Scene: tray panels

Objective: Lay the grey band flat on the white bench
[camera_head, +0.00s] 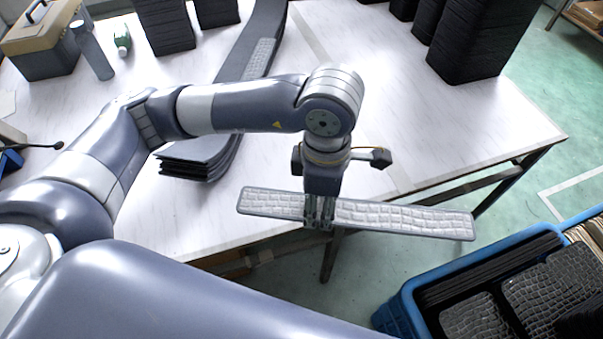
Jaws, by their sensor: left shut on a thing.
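My left gripper (320,222) is shut on the grey band (400,217), gripping it left of its middle. The band is a long, flat, straight strip with a quilted, crinkled surface. It is held out sideways past the front edge of the white bench (430,120), with its left end close to that edge in the picture. Its right end is over the floor, near the blue crate. Another quilted grey strip (262,57) lies on a stack of long dark panels on the bench. My right gripper is not in view.
Stacked dark panels (205,160) lie across the bench, partly behind my left arm. Black stacks (480,40) stand at the back. A toolbox (42,42), a grey cylinder (92,50) and a green-white bottle (122,38) are back left. A blue crate (405,305) stands front right. Bench right of centre is clear.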

